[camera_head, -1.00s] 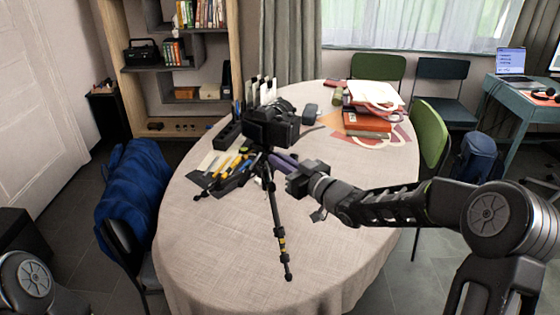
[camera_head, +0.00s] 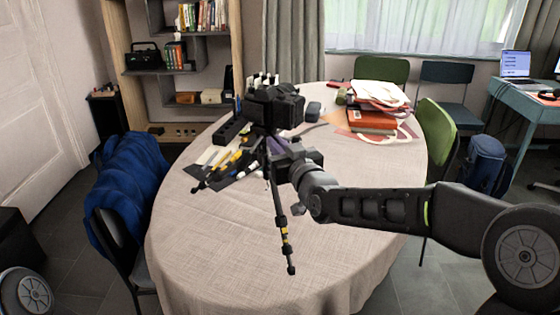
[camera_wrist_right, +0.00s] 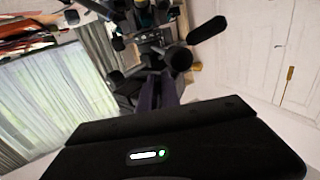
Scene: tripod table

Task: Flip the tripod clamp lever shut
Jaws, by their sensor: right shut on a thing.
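A small black tripod stands on the table with a dark camera (camera_head: 272,106) on its head. One tripod leg (camera_head: 283,228) with a yellow band reaches toward the table's front. My right gripper (camera_head: 274,150) is at the upper part of the tripod, just below the camera, coming in from the right. It is shut on a part of the tripod there. In the right wrist view its narrow purplish fingers (camera_wrist_right: 158,92) meet the dark tripod parts (camera_wrist_right: 150,45). The clamp lever cannot be told apart from the dark parts around it. My left gripper is out of view.
The round cloth-covered table (camera_head: 225,245) is clear at the front. Pens and dark pouches (camera_head: 222,165) lie left of the tripod. Red books (camera_head: 372,120) and papers are at the back right. Chairs surround the table, one with a blue jacket (camera_head: 138,190).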

